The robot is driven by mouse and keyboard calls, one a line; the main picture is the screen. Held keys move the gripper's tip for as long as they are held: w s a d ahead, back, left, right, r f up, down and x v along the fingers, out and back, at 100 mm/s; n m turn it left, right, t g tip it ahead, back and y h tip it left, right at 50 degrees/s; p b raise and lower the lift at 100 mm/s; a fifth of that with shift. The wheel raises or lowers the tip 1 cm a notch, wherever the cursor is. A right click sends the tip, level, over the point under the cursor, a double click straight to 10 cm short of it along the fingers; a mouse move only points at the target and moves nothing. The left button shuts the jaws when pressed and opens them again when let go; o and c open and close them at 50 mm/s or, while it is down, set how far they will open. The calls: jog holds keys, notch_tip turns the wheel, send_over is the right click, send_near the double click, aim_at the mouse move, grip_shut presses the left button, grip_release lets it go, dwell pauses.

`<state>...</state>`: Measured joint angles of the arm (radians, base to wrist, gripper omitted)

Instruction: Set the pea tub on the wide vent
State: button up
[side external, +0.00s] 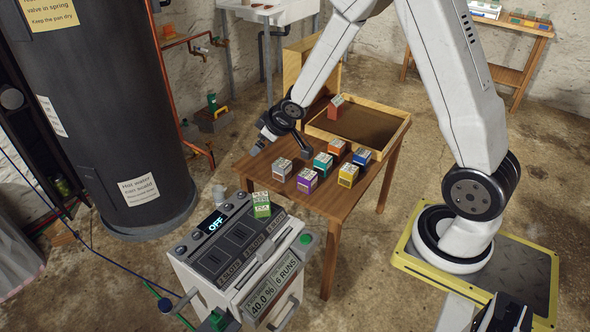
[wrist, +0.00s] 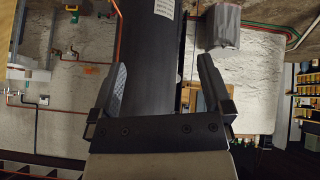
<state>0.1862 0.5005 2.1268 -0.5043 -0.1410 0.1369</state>
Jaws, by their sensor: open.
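A green tub with a pale printed label (side external: 261,205) stands upright on top of the grey machine, toward its back right; its colour suggests the pea tub, but the print is too small to read. Dark vent panels (side external: 238,232) lie side by side on the machine's top. I cannot tell which is the wide one, and the green tub hides part of the surface under it. My gripper (side external: 259,147) is above the left edge of the wooden table, behind the green tub and apart from it. In the wrist view my gripper (wrist: 160,72) is open with nothing between its fingers.
The wooden table (side external: 335,197) holds several coloured tubs, including a teal one (side external: 322,164) and a purple one (side external: 307,181). A red tub (side external: 336,106) sits at the wooden tray (side external: 398,133). A dark water tank (side external: 110,90) stands left. The machine's display (side external: 212,222) reads OFF.

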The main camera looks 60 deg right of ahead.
jog(key=s+a+r+g, duration=0.1)
jog(key=s+a, duration=0.1)
jog(key=s, duration=0.4)
jog(key=s+a+r+m+g, duration=0.1)
jog(key=s+a+g, duration=0.1)
jog(key=s, duration=0.4)
jog(key=s+a+r+m+g, duration=0.1)
jog(key=s+a, duration=0.2)
jog(key=s, duration=0.4)
jog(key=shift+a+r+g+y, duration=0.25)
jog(key=shift+a+g+y, duration=0.05)
jog(key=shift+g, duration=0.1)
